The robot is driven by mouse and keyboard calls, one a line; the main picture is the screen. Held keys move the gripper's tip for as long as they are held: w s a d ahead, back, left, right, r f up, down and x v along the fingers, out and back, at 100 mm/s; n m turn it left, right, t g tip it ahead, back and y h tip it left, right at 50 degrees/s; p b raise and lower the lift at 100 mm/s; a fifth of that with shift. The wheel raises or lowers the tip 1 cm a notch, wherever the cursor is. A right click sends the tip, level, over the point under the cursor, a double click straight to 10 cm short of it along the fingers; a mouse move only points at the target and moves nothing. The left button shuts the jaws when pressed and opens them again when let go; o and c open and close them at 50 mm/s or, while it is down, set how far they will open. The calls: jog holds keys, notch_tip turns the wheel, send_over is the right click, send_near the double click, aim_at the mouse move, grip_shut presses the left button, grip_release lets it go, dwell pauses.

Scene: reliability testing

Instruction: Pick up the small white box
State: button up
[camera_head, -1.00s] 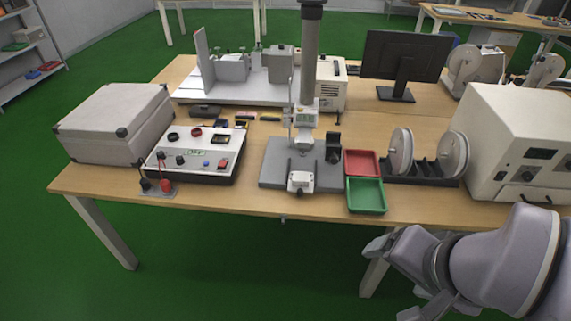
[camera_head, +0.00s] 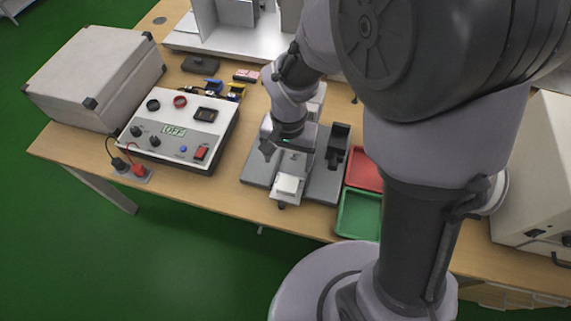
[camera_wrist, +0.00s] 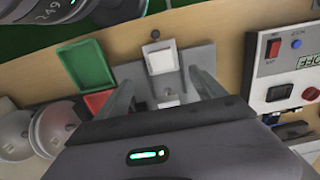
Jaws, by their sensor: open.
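The small white box (camera_head: 288,185) sits at the near end of the grey test stand base (camera_head: 328,190) on the wooden table. In the wrist view the white box (camera_wrist: 160,60) lies beyond the fingertips, near the middle. My gripper (camera_head: 286,160) is over the stand, just behind the box in the head view. In the wrist view my gripper (camera_wrist: 165,88) has its two fingers spread apart with nothing between them held. Part of the stand is hidden behind my arm.
Green (camera_head: 358,215) and red (camera_head: 364,170) trays lie right of the stand. A white control panel (camera_head: 178,130) and a large grey case (camera_head: 95,80) stand to the left. A white machine (camera_head: 535,180) is at the right. My arm blocks much of the right side.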

jog(key=b, duration=0.3)
send_over(288, 184)
jog(key=f, duration=0.9)
jog(key=shift+s, duration=0.25)
jog(key=f+b, duration=0.1)
jog(key=f, duration=0.1)
jog(key=f+b, duration=0.2)
jog(key=f, duration=0.1)
jog(key=shift+w+f, duration=0.3)
jog(key=shift+w, duration=0.05)
jog(key=shift+r, duration=0.2)
jog(key=shift+c, duration=0.2)
jog(key=c, duration=1.4)
jog(key=shift+r, duration=0.1)
